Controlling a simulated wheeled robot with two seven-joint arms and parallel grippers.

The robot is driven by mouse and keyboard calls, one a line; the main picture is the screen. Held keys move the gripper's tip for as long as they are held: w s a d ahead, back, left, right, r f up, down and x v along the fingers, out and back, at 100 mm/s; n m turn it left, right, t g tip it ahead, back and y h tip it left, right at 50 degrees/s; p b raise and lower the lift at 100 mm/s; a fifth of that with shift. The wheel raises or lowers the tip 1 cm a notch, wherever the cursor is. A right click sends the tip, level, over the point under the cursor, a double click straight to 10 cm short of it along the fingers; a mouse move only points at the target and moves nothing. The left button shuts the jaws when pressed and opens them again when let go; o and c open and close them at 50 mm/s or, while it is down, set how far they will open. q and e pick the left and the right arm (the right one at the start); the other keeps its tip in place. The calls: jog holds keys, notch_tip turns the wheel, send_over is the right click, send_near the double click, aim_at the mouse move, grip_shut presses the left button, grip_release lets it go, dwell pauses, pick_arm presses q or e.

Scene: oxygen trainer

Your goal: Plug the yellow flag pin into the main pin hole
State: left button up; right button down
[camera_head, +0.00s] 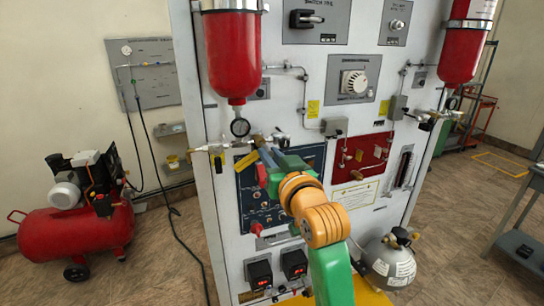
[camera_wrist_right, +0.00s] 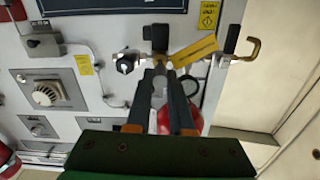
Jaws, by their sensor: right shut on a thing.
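The yellow flag pin shows by its long yellow flag (camera_head: 247,161), in front of the pipe valve under the left red tank. In the right wrist view the flag (camera_wrist_right: 195,51) slants out to the right from just past my fingertips. My right gripper (camera_head: 264,150) reaches up to the valve, its two dark fingers close together at the tips (camera_wrist_right: 166,72). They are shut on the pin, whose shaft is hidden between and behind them. The main pin hole cannot be made out; the fingers and fittings cover that spot. My left gripper is not in view.
The white panel (camera_head: 295,95) stands close in front of my right arm. The red tank (camera_head: 232,55) and a gauge (camera_head: 240,127) hang by the fingers. A brass hook-shaped fitting (camera_wrist_right: 250,48) is beside the flag. A red compressor (camera_head: 75,230) stands at the left.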

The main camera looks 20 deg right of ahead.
aim_at(266, 146)
jog(key=shift+w+r+p, duration=0.15)
jog(key=shift+w+p, duration=0.25)
jog(key=shift+w, duration=1.05)
jog(key=c, duration=0.7)
grip_release()
jog(key=shift+w, duration=0.1)
jog(key=shift+s+f+b, duration=0.2)
jog(key=shift+s+b, duration=0.1)
jog(key=shift+s, duration=0.1)
jog(key=s+b, duration=0.2)
jog(key=s, duration=0.4)
jog(key=shift+s+r, duration=0.1)
jog(key=shift+s, duration=0.1)
jog(key=shift+d, duration=0.1)
